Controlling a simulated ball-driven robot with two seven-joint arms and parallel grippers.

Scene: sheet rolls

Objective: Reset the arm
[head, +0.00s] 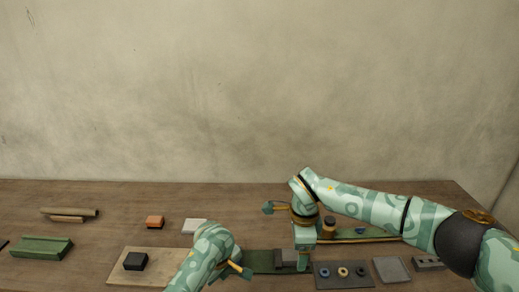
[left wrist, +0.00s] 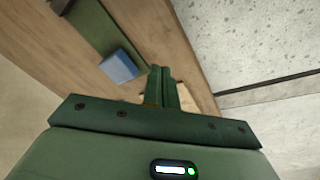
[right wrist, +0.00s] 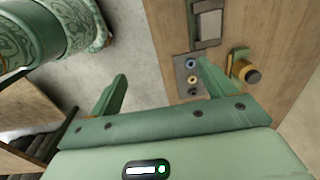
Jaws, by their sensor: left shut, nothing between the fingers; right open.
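My left arm (head: 210,248) comes in at the bottom middle of the head view, bent over the front of the table. Its gripper (left wrist: 161,72) is shut in the left wrist view, with the fingertips together and nothing between them. My right arm (head: 375,207) reaches in from the right and bends down over the table. Its gripper (right wrist: 163,84) is open in the right wrist view, with the fingers wide apart and nothing between them. The right fingers show near a dark plate with rings (right wrist: 187,75). In the head view the fingertips of both are hard to make out.
A grey slab (head: 391,270) lies at the right. The back of the table is mostly clear.

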